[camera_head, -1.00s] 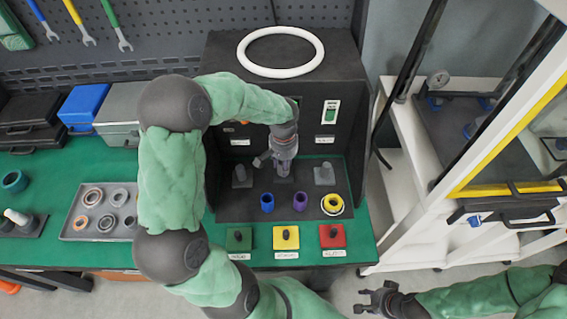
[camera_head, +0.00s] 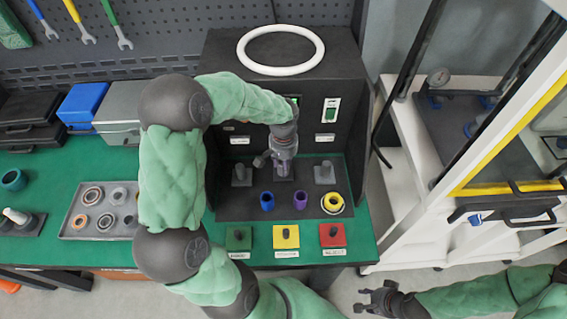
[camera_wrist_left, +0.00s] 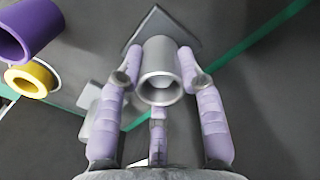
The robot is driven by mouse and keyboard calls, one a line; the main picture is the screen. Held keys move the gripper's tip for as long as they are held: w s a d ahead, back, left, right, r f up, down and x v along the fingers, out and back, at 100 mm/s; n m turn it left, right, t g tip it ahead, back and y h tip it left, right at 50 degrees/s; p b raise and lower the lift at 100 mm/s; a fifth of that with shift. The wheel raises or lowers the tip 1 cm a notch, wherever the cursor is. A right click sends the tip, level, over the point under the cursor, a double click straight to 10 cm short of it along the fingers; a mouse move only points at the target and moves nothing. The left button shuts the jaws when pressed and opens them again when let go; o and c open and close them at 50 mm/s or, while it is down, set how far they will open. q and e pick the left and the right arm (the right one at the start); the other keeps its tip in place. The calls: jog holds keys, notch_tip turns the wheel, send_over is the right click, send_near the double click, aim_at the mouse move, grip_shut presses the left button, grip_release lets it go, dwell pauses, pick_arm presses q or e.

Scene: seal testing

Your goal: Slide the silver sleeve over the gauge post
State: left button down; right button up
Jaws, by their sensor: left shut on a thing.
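The silver sleeve (camera_wrist_left: 159,86) is gripped between the purple fingers of my left gripper (camera_wrist_left: 159,75) in the left wrist view, its open end facing the camera. A pale rounded tip, apparently the gauge post (camera_wrist_left: 162,82), shows inside the bore. The sleeve appears to be around the post, but its depth cannot be told. A square base plate (camera_wrist_left: 157,25) lies beyond it. In the head view my left gripper (camera_head: 284,163) is over the middle base plate (camera_head: 283,179) and mostly hides the sleeve and post. My right gripper (camera_head: 366,300) is open and empty at lower right.
Grey posts stand left (camera_head: 241,174) and right (camera_head: 324,173) of my left gripper. Green (camera_head: 238,239), yellow (camera_head: 286,237) and red (camera_head: 332,236) pads line the front edge. The dark tester (camera_head: 345,80) rises behind.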

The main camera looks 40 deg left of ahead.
pick_arm(q)
jog(key=c, duration=0.7)
grip_release()
notch_tip(320, 180, up, 9)
jog(key=p, duration=0.6)
jog(key=shift+p, duration=0.4)
